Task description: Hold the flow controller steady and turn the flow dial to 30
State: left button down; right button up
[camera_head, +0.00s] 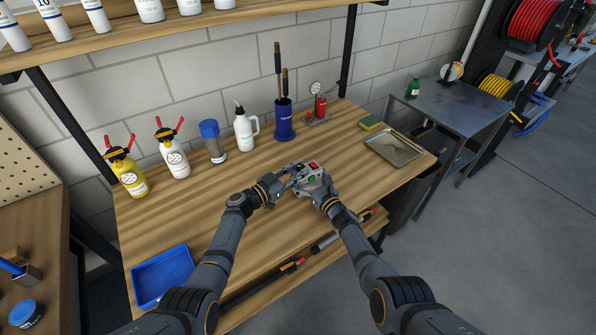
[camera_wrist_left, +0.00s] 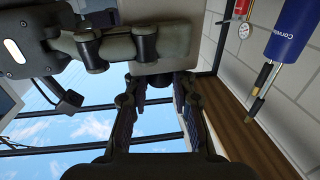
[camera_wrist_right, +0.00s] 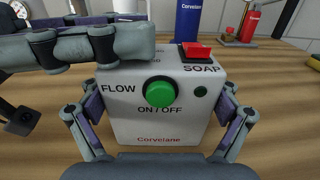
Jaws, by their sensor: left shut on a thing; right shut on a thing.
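The flow controller (camera_wrist_right: 130,122) is a light grey box with a green on/off button (camera_wrist_right: 160,93) and a red soap switch (camera_wrist_right: 196,51). It also shows on the workbench in the head view (camera_head: 318,174). My right gripper (camera_wrist_right: 162,112) is shut on the controller, one finger on each side. My left gripper (camera_head: 289,178) comes in from the left at the controller's FLOW side, where its finger (camera_wrist_right: 80,50) covers the dial area in the right wrist view. In the left wrist view, its fingers close around a dark piece, apparently the flow dial (camera_wrist_left: 158,80). The dial's number cannot be read.
The wooden workbench (camera_head: 190,225) holds a blue bin (camera_head: 163,276) at front left and a metal tray (camera_head: 394,148) at right. Several bottles and a blue holder (camera_head: 284,122) stand along the back. The bench around the controller is clear.

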pick_arm(q)
jog(key=shift+w+a+f+m+g+h, duration=0.1)
jog(key=shift+m+g+h, duration=0.7)
jog(key=shift+g, duration=0.2)
jog(key=c, duration=1.1)
grip_release()
jog(key=shift+a, duration=0.1)
jog(key=v, duration=1.2)
